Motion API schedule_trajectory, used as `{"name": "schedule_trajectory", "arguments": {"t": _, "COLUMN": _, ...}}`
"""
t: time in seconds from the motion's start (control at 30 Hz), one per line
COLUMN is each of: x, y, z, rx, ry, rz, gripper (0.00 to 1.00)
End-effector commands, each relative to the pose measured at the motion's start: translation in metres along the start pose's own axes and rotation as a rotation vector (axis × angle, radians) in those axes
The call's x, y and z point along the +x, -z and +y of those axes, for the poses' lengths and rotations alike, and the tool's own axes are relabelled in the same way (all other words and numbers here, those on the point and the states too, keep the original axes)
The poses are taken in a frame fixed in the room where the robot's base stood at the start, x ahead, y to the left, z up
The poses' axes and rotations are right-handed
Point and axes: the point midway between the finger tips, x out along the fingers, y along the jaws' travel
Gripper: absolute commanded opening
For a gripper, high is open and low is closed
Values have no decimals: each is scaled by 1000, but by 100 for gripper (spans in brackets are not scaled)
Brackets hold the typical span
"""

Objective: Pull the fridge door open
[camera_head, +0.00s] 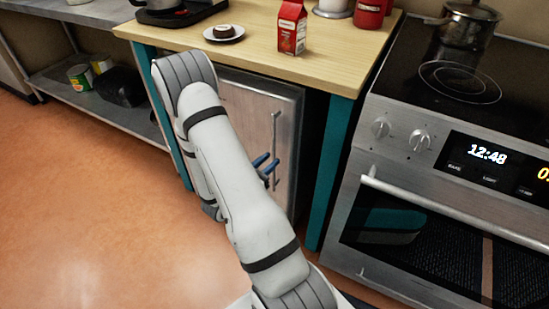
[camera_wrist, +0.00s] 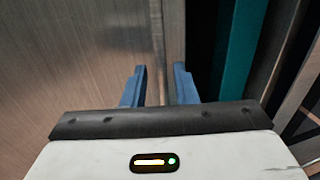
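The fridge is a small under-counter unit with a grey-brown door (camera_head: 240,105) that looks closed. Its slim vertical handle (camera_head: 275,135) is near the door's right edge. My gripper (camera_head: 265,167) is at the lower part of the handle, its blue fingers pointing at the door. In the wrist view the fingers of my gripper (camera_wrist: 159,85) are apart, with the door (camera_wrist: 70,50) in front and to the left. A narrow vertical strip shows between the fingers; I cannot tell whether they touch the handle. My arm hides the door's left and lower parts.
An oven (camera_head: 450,160) stands close on the right, past a teal table leg (camera_head: 330,165). The wooden counter (camera_head: 350,55) above holds a red carton (camera_head: 291,28) and a plate (camera_head: 224,34). The orange floor (camera_head: 90,200) at left is clear.

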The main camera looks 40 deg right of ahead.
Motion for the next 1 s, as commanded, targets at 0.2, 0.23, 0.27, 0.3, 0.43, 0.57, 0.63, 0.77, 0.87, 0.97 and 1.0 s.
{"name": "schedule_trajectory", "arguments": {"t": 0.2, "x": 23, "y": 0, "z": 0, "rx": 1, "ry": 2, "rz": 0, "gripper": 26}}
{"name": "schedule_trajectory", "arguments": {"t": 0.23, "x": 25, "y": 0, "z": 0, "rx": 1, "ry": 1, "rz": 0, "gripper": 26}}
{"name": "schedule_trajectory", "arguments": {"t": 0.27, "x": 26, "y": 0, "z": 0, "rx": 1, "ry": 1, "rz": 0, "gripper": 26}}
{"name": "schedule_trajectory", "arguments": {"t": 0.3, "x": 27, "y": 0, "z": 0, "rx": 1, "ry": 0, "rz": 0, "gripper": 26}}
{"name": "schedule_trajectory", "arguments": {"t": 0.43, "x": 28, "y": 0, "z": 0, "rx": 0, "ry": 0, "rz": 0, "gripper": 26}}
{"name": "schedule_trajectory", "arguments": {"t": 0.57, "x": 27, "y": 0, "z": 0, "rx": 0, "ry": 0, "rz": 0, "gripper": 24}}
{"name": "schedule_trajectory", "arguments": {"t": 0.63, "x": 27, "y": 0, "z": 0, "rx": 0, "ry": 0, "rz": 0, "gripper": 19}}
{"name": "schedule_trajectory", "arguments": {"t": 0.77, "x": 27, "y": 0, "z": 0, "rx": 0, "ry": 0, "rz": 0, "gripper": 8}}
{"name": "schedule_trajectory", "arguments": {"t": 0.87, "x": 27, "y": 0, "z": 0, "rx": 1, "ry": 0, "rz": 0, "gripper": 0}}
{"name": "schedule_trajectory", "arguments": {"t": 0.97, "x": 27, "y": 0, "z": 0, "rx": 1, "ry": -1, "rz": 0, "gripper": 0}}
{"name": "schedule_trajectory", "arguments": {"t": 1.0, "x": 27, "y": 0, "z": 1, "rx": 1, "ry": -1, "rz": 0, "gripper": 0}}
